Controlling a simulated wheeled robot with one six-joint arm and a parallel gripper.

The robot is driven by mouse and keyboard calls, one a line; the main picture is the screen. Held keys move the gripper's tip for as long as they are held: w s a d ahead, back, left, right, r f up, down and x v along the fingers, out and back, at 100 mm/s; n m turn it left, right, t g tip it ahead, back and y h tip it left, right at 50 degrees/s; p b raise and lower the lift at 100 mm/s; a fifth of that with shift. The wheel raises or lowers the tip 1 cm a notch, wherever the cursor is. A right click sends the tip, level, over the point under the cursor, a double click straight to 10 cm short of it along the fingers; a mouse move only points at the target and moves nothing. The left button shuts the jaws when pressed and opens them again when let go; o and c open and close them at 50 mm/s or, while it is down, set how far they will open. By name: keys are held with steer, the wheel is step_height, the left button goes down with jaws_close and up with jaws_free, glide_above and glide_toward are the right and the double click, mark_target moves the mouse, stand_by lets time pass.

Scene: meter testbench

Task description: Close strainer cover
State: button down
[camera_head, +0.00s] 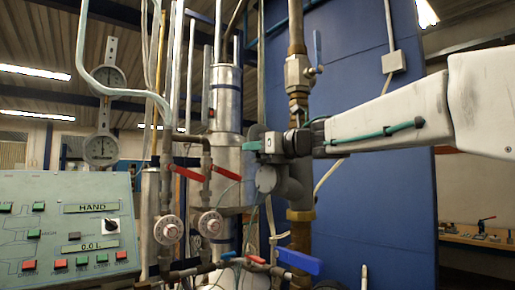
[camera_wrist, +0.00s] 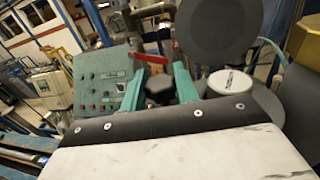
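A strainer-like branch with a round light-grey end (camera_head: 266,179) sits on the vertical pipe in the head view, just below my gripper (camera_head: 256,146). In the wrist view a large dark round disc (camera_wrist: 218,30), which looks like the cover, stands up at the top, beside the right finger. A pale round face (camera_wrist: 230,82) shows below it. My gripper's teal fingers (camera_wrist: 157,88) are apart. A dark knob (camera_wrist: 159,88) shows between them, farther off; contact cannot be told. In the head view my gripper hides part of a grey disc (camera_head: 257,131) behind it.
A control panel (camera_head: 67,225) stands at the left. Red-handled valves (camera_head: 188,173) and a blue handle (camera_head: 298,262) project from the pipes nearby. The vertical pipe (camera_head: 299,190) runs right of the gripper, before a blue wall panel (camera_head: 375,200).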

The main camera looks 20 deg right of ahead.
steer(key=c, duration=1.1)
jaws_free()
steer(key=shift+o, duration=0.2)
steer(key=v, duration=0.7)
steer(key=shift+s+d, duration=0.15)
steer(key=shift+s, duration=0.25)
steer(key=shift+c, duration=0.3)
